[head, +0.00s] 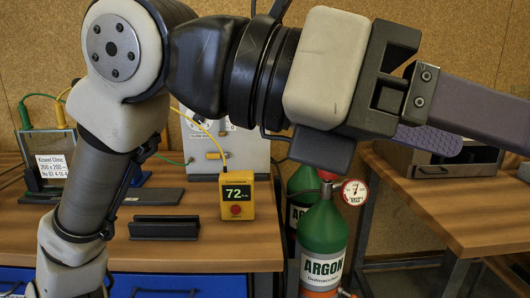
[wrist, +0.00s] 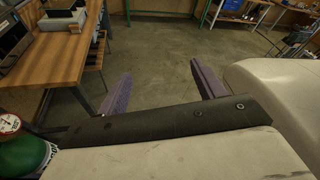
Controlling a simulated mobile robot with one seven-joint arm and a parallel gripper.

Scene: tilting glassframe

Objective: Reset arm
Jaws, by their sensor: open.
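My arm reaches across the upper part of the head view, from the lower left to the right edge. My gripper (head: 470,122) is at the right, level with the upper part of the picture, and one finger runs out of the frame. In the wrist view my gripper (wrist: 161,72) shows two purple-grey fingers wide apart with only floor visible between them. It is open and empty. No object touches the fingers in either view.
A wooden bench (head: 240,244) holds a yellow display box (head: 237,199) reading 72, a dark block (head: 164,228) and a labelled frame (head: 50,156). A green argon cylinder (head: 322,232) stands beside it. Another wooden table (head: 450,205) is at right. Open floor (wrist: 165,55) lies beyond the fingers.

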